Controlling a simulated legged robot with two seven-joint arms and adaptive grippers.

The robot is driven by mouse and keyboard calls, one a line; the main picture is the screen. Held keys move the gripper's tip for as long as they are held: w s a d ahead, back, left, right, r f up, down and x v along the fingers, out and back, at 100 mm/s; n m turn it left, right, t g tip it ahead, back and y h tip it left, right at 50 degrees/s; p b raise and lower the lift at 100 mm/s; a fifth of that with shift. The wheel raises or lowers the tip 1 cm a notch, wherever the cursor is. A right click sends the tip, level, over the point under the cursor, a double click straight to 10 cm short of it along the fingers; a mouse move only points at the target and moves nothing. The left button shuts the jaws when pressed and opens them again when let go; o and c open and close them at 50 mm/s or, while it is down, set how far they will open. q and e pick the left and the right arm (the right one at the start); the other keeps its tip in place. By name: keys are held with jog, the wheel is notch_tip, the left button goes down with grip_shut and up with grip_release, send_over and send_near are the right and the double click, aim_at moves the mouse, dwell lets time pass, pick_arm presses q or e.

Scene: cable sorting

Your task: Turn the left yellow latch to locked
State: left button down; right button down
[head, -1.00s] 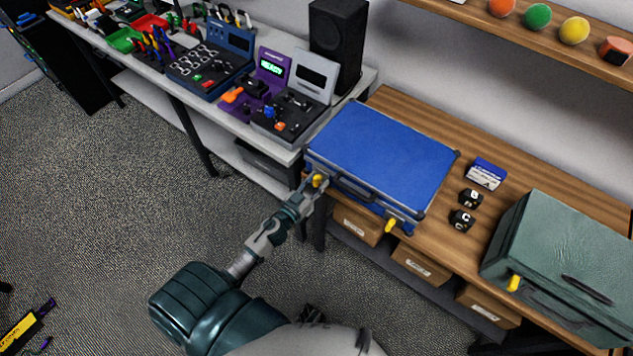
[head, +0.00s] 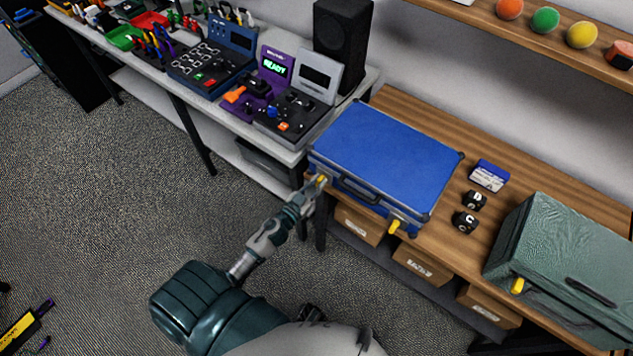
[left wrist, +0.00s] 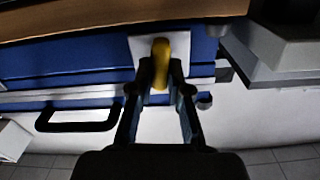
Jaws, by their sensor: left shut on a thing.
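A closed blue case (head: 385,152) lies on the wooden bench, with a dark handle on its front face. Its left yellow latch (head: 321,180) is at the case's front left corner; it also shows in the left wrist view (left wrist: 160,62), where it stands lengthwise between my fingers. My left gripper (head: 316,184) is shut on this latch, with its fingertips (left wrist: 160,92) on either side of the latch's end. The case's other yellow latch (head: 394,226) is at the front right. My right gripper is not in view.
A green case (head: 560,265) with a yellow latch stands at the right on the wooden bench (head: 455,225). A blue-and-white box (head: 488,176) and two small black blocks (head: 465,222) lie between the cases. A grey table (head: 225,108) with kits adjoins at the left.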

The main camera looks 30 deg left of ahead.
pick_arm(q)
jog(key=shift+r+m, duration=0.15)
jog(key=shift+m, duration=0.65)
jog(key=m, duration=0.2)
jog(key=shift+d+m+p, duration=0.25)
jog(key=shift+m+p, duration=0.1)
jog(key=shift+m, duration=0.05)
jog(key=m, duration=0.4)
jog(key=f+m, duration=0.1)
jog(key=m, duration=0.2)
jog(key=shift+d, duration=0.2)
jog(key=m, duration=0.3)
jog(key=shift+s+d+f+m, duration=0.1)
jog(key=shift+f+m, duration=0.1)
jog(key=shift+m, duration=0.2)
jog(key=shift+f+m+b, duration=0.15)
jog(key=shift+m+b, duration=0.2)
jog(key=shift+m, duration=0.35)
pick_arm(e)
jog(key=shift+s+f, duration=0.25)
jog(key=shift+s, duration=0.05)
pick_arm(q)
jog(key=shift+d+f, duration=0.1)
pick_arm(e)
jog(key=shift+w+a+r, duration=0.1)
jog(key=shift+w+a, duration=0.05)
